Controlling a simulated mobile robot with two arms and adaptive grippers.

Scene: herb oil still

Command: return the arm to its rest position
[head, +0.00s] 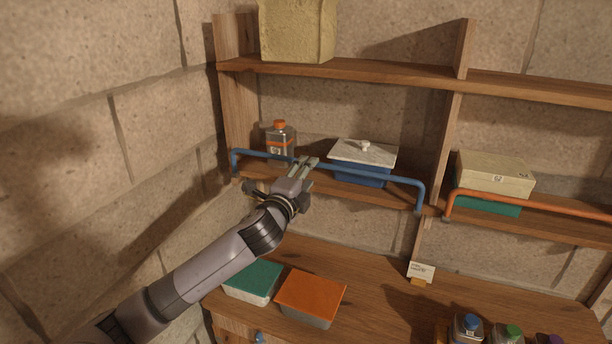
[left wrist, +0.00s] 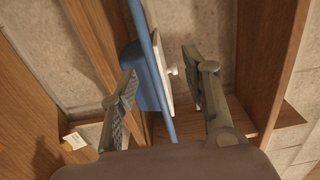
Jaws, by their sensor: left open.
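My left arm reaches in from the lower left in the head view. Its gripper (head: 305,165) is open and empty, in front of the shelf beside the blue rail (head: 394,178). In the left wrist view my left gripper (left wrist: 161,82) shows two spread fingers. The blue rail (left wrist: 155,75) runs through the gap between them in the picture; I cannot tell whether they touch it. Behind the rail is a blue box (head: 362,177) with a white knobbed lid (head: 358,153). My right gripper is not in view.
An orange-capped bottle (head: 280,148) stands on the shelf left of the gripper. A pale box (head: 494,174) sits behind an orange rail (head: 540,203). Below are a green-lidded box (head: 254,279), an orange-lidded box (head: 311,292), a card (head: 420,272) and capped bottles (head: 468,328). Stone wall stands left.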

